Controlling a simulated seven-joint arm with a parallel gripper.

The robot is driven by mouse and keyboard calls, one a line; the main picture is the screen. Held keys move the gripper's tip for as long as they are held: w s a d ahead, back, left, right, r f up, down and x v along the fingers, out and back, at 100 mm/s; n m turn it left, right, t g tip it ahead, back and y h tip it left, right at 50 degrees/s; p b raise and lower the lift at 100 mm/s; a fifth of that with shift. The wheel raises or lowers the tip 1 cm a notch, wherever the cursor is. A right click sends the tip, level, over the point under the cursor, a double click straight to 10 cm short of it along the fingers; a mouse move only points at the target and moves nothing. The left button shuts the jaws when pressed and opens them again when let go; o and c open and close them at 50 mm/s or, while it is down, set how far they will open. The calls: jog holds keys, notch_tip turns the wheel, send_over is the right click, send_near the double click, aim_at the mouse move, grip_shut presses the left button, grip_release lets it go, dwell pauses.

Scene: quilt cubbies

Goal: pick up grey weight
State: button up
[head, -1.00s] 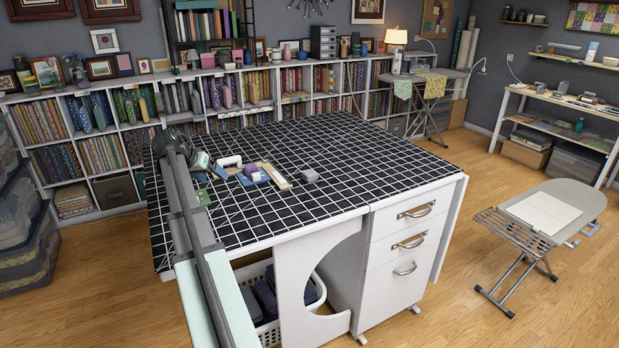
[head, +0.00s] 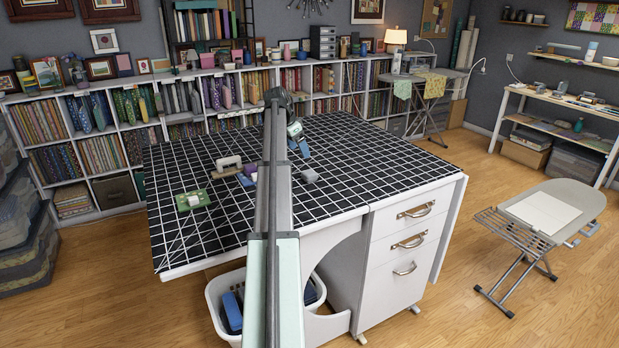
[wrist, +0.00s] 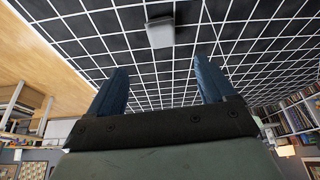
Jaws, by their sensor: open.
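The grey weight (head: 309,176) is a small block on the black gridded table top (head: 380,160), right of the middle of the other small items. In the wrist view the weight (wrist: 160,32) lies on the grid beyond my fingertips, roughly centred between them. My gripper (head: 304,150) is above the table, just behind the weight in the head view, and apart from it. Its two blue fingers (wrist: 160,80) are spread wide with nothing between them.
A green item with a white block (head: 193,201) lies left on the table. A beige-handled item (head: 229,167) and a purple block (head: 250,170) sit near my arm, which partly hides that area. A white basket (head: 217,301) stands below. The table's right side is clear.

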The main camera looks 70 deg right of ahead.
send_over(309, 172)
jog(key=w+a, duration=0.1)
jog(key=a, duration=0.1)
notch_tip(309, 172, down, 7)
jog(key=shift+w+r, duration=0.1)
jog(key=shift+x, duration=3.05)
jog(key=shift+d+r, duration=0.1)
jog(key=shift+d, duration=0.05)
jog(key=shift+w, duration=0.1)
jog(key=c, duration=1.3)
